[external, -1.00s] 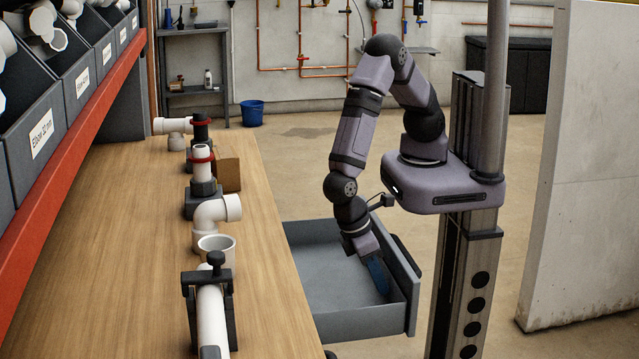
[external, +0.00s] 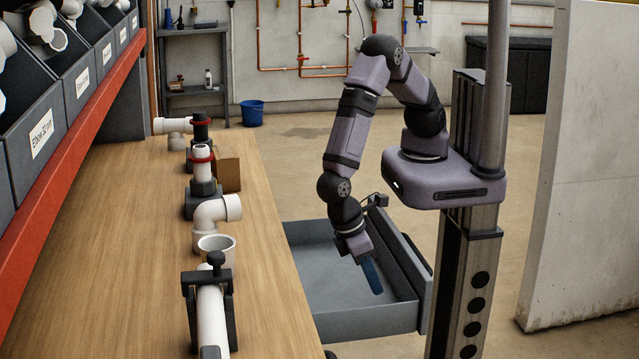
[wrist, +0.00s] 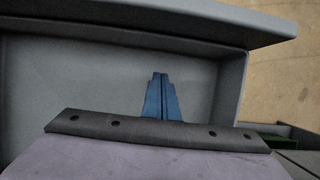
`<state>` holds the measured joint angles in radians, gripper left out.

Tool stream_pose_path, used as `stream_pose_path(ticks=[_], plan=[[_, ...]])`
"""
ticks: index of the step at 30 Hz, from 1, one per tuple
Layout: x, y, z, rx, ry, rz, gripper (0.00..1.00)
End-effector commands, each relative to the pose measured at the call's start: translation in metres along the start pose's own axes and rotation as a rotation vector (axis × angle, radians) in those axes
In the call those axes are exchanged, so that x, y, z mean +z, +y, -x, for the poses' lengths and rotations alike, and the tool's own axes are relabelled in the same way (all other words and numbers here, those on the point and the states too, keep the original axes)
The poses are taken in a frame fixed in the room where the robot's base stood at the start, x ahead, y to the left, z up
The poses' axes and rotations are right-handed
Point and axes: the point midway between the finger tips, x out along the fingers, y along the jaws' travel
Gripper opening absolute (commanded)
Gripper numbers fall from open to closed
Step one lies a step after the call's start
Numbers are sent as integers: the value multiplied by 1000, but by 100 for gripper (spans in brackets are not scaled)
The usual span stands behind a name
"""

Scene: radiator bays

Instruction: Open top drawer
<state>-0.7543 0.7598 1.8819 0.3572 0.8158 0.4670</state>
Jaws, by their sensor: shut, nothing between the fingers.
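The top drawer (external: 365,322) is a grey tray pulled out from under the right side of the workbench. Its inside looks empty in the external view. My gripper (external: 374,282) points down over the drawer's interior, short of the front panel, with its blue fingers together and nothing between them. In the wrist view the blue fingers (wrist: 162,88) are closed against each other, and the drawer's front panel (wrist: 200,22) runs across the top. I cannot tell whether the fingertips touch the drawer.
The wooden workbench (external: 130,290) holds white pipe fittings (external: 212,212), a clamped white pipe (external: 211,320) and a cardboard box (external: 228,172). Grey bins (external: 35,125) stand along the left on a red rail. A pale wall panel (external: 585,170) stands at right.

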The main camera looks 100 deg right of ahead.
Motion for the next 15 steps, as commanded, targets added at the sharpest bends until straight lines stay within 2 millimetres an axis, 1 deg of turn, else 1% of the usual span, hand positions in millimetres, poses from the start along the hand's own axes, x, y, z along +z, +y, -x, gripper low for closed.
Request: stream_pose_path(ticks=[1,9,15], plan=[[-2,-1,9,-3,2,0,0],[-1,-1,58,-4,4,0,0],[-1,0,86,-1,2,1,0]])
